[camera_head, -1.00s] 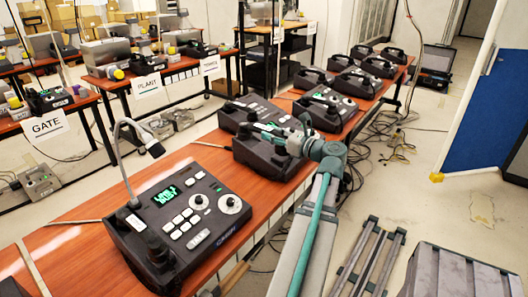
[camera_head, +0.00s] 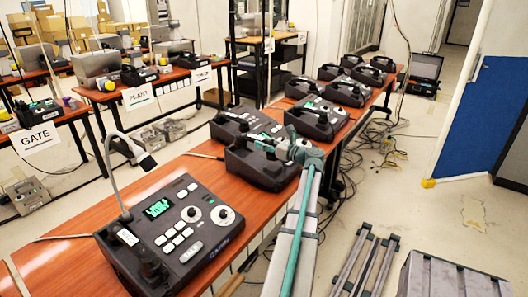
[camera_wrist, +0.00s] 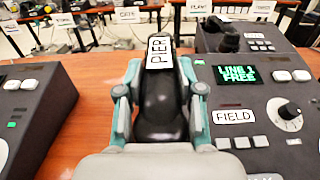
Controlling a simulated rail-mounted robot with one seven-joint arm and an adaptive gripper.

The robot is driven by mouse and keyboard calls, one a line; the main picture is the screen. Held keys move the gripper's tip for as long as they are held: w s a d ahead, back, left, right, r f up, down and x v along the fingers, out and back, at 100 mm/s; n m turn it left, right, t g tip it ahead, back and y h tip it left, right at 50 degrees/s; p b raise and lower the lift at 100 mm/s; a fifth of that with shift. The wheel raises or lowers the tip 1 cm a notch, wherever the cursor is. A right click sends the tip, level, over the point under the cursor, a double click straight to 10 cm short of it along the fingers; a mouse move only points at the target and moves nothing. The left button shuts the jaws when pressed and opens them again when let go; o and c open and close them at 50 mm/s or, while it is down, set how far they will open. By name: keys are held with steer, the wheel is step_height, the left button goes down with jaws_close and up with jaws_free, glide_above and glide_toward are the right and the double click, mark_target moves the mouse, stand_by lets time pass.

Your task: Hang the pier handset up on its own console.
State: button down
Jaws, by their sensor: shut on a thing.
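My gripper (camera_wrist: 161,92) is shut on a black handset (camera_wrist: 160,103) with a white PIER label, between its two fingers in the wrist view. In the head view my gripper (camera_head: 284,150) is over the dark console (camera_head: 262,172) in the middle of the long table. To the right of the handset, the wrist view shows a console with a FIELD label (camera_wrist: 234,116) and a screen reading LINE 2 FREE (camera_wrist: 236,74). I cannot tell whether the handset touches anything. No console in view bears a readable PIER label.
A console with a gooseneck microphone (camera_head: 180,238) fills the near end of the wooden table (camera_head: 68,228). Several more consoles with handsets (camera_head: 348,88) stand at its far end. Another console (camera_wrist: 35,105) is at left in the wrist view. Labelled tables (camera_head: 38,138) stand behind. A grey crate (camera_head: 450,275) is at lower right.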

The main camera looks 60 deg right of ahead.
steer(key=shift+w+d+f, duration=0.15)
steer(key=shift+d+f, duration=0.1)
steer(key=shift+f, duration=0.05)
steer(key=shift+w+d+f, duration=0.1)
steer(key=shift+d+f, duration=0.1)
steer(key=shift+f, duration=1.65)
steer(key=shift+f, duration=0.1)
steer(key=c, duration=0.7)
jaws_free()
steer(key=s, duration=0.4)
steer(key=s+a, duration=0.1)
steer(key=s, duration=0.7)
steer(key=shift+a+b, duration=0.15)
steer(key=shift+b, duration=0.2)
